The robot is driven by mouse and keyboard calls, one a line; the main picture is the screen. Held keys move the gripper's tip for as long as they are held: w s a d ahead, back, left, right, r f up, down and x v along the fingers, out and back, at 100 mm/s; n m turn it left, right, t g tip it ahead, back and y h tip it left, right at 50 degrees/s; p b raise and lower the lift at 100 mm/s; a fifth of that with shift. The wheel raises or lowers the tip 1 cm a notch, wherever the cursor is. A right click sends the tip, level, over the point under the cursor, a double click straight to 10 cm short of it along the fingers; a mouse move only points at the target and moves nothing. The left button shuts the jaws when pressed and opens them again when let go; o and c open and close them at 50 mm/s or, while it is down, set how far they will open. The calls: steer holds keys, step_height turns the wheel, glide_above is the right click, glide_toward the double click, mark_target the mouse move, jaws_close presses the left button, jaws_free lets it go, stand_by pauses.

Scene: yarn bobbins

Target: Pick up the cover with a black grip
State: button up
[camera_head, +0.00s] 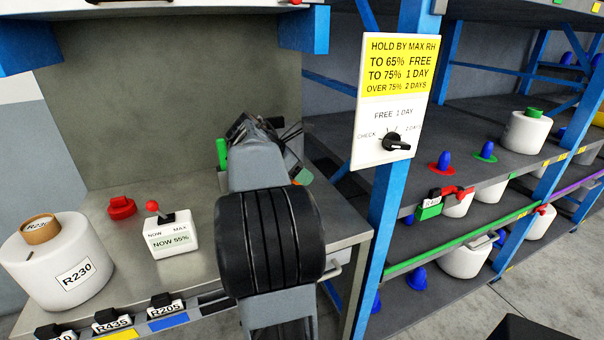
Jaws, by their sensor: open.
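No cover with a black grip can be made out for certain. Several small black-topped pieces with white labels sit along the bench's front edge, among them R435 (113,320) and R205 (166,306); I cannot tell whether any is a cover. A red piece with a raised red grip (122,207) lies on the bench. My gripper (262,130) is over the back right of the bench, open, mostly hidden behind my grey and black arm. My arm also hides part of the bench top.
A white R230 bobbin (66,270) stands at the bench's left. A white box with a red-tipped lever (170,234) is beside it. A sign with a black knob (388,105) hangs on the blue post. Shelves (430,150) at right hold bobbins and pegs.

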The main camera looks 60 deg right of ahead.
steer(key=p+v, duration=0.2)
steer(key=v, duration=0.9)
steer(key=w+a+f+m+t+y, duration=0.1)
steer(key=w+a+f+m+t, duration=0.2)
steer(key=a, duration=0.5)
steer(key=a+f+t+y, duration=0.1)
steer(key=a+f+t, duration=0.1)
steer(key=a+f, duration=0.45)
steer(key=s+a+f+m+t+y, duration=0.1)
steer(key=a+f+m, duration=0.3)
steer(key=a, duration=0.5)
steer(key=s+a+f+m+t+y, duration=0.2)
steer(key=s+a+f+m+y, duration=0.1)
steer(key=a+f, duration=0.3)
steer(key=s+a+y, duration=0.1)
steer(key=a, duration=0.1)
steer(key=shift+a+f+m+t, duration=0.3)
steer(key=shift+a+f+m, duration=0.1)
steer(key=shift+d, duration=0.1)
steer(key=shift+c, duration=0.3)
